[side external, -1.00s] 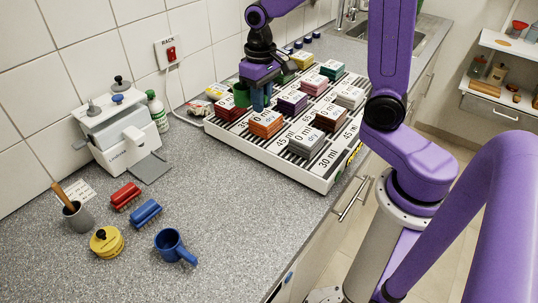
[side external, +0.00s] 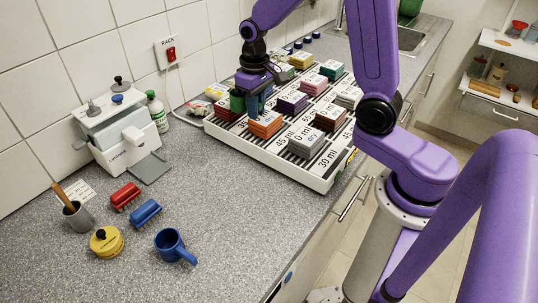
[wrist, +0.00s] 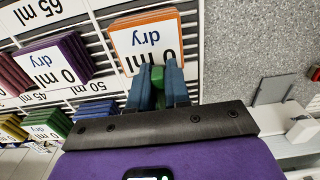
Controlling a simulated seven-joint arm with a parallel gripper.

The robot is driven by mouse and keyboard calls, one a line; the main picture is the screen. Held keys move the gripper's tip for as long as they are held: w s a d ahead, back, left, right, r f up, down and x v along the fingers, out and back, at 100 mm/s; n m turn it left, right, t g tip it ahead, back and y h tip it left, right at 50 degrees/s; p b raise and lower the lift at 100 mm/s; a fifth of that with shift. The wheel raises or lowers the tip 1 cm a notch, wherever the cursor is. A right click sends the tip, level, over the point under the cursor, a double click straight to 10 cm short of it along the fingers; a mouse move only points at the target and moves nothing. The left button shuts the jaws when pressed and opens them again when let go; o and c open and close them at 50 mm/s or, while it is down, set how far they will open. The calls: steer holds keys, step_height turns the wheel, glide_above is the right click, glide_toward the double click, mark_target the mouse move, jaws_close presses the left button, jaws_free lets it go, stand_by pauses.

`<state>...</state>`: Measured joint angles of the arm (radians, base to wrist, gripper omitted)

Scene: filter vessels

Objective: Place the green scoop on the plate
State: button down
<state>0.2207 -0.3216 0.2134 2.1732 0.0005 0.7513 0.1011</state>
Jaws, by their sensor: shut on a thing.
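My gripper (side external: 254,107) is over the left part of the white labelled rack (side external: 270,160), just behind the orange stack (side external: 266,124). Its blue fingers are closed on the green scoop (side external: 237,101), whose cup shows left of the fingers in the side view. In the wrist view a green part of the scoop (wrist: 157,76) sits between the fingertips (wrist: 157,88), beside the orange-edged stack marked "0 ml dry". Whether the scoop touches the rack or stacks cannot be told. I cannot make out a plate.
Several coloured stacks fill the rack. The counter between is clear.

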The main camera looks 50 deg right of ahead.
steer(key=shift+s+f, duration=0.15)
steer(key=shift+f, duration=0.1)
steer(key=r, duration=0.1)
steer(key=s+r, duration=0.1)
steer(key=r, duration=0.2)
steer(key=shift+s, duration=0.4)
steer(key=s+a, duration=1.1)
steer(key=a, duration=0.1)
steer(key=w+d, duration=0.5)
steer(key=d, duration=0.1)
steer(key=w+d, duration=0.6)
steer(key=shift+w, duration=0.1)
